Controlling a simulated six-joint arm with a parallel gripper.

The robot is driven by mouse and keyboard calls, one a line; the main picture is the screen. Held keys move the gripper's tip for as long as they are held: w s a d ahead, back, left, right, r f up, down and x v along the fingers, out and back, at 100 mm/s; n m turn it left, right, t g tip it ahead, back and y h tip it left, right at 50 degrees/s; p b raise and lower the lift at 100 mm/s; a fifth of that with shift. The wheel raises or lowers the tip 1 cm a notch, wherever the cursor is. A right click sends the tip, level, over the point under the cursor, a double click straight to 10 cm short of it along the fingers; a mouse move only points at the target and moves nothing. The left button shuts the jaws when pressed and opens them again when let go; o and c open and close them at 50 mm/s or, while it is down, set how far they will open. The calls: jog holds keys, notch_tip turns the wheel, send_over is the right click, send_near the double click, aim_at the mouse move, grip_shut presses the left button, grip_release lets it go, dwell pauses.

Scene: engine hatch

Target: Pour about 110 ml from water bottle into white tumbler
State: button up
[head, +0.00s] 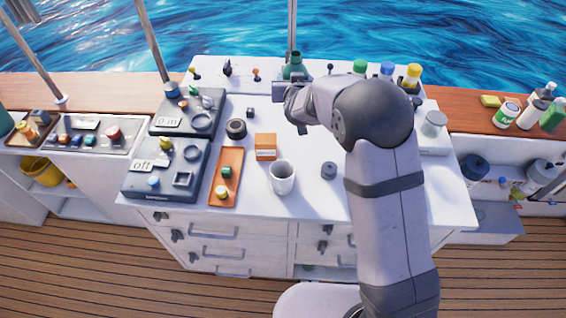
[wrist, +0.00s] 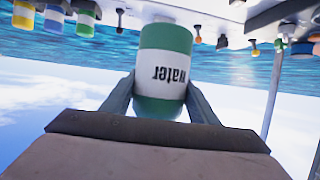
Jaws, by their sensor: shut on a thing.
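The water bottle (wrist: 165,72) is green with a white label reading "water", which appears upside down in the inverted wrist view. My gripper (wrist: 160,100) is shut on it, one finger on each side. In the head view the bottle's green neck (head: 293,60) shows above my gripper (head: 292,92) at the back of the worktop. The bottle looks about upright there, and its lower part is hidden. The white tumbler (head: 283,185) stands upright on the worktop nearer the front, well apart from the bottle. Its opening faces up, and its contents are unclear.
An orange box (head: 265,149) stands just behind the tumbler. An orange tray (head: 226,190) with small parts lies to its left, beside dark panels (head: 165,176). A dark round piece (head: 329,170) lies to its right. Several capped bottles stand at the back right.

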jog(key=shift+w+a+r+m+h, duration=0.2)
jog(key=shift+a+r, duration=0.1)
jog(key=shift+a, duration=0.25)
jog(key=shift+w+a+r+m+h, duration=0.1)
jog(key=shift+a+r+h, duration=0.15)
jog(key=shift+a, duration=0.3)
jog(key=s+a+r+m+h+p, duration=0.3)
jog(key=s+a+m+h, duration=0.1)
jog(key=s+a+h, duration=0.15)
jog(key=s+a+f+m+g+h+p, duration=0.25)
jog(key=s+f+m, duration=0.2)
jog(key=s, duration=0.75)
notch_tip(320, 180, down, 11)
jog(key=a+h, duration=0.1)
jog(key=shift+s+r+g+b, duration=0.15)
jog(key=shift+s+g+b, duration=0.2)
jog(key=shift+s+b, duration=0.1)
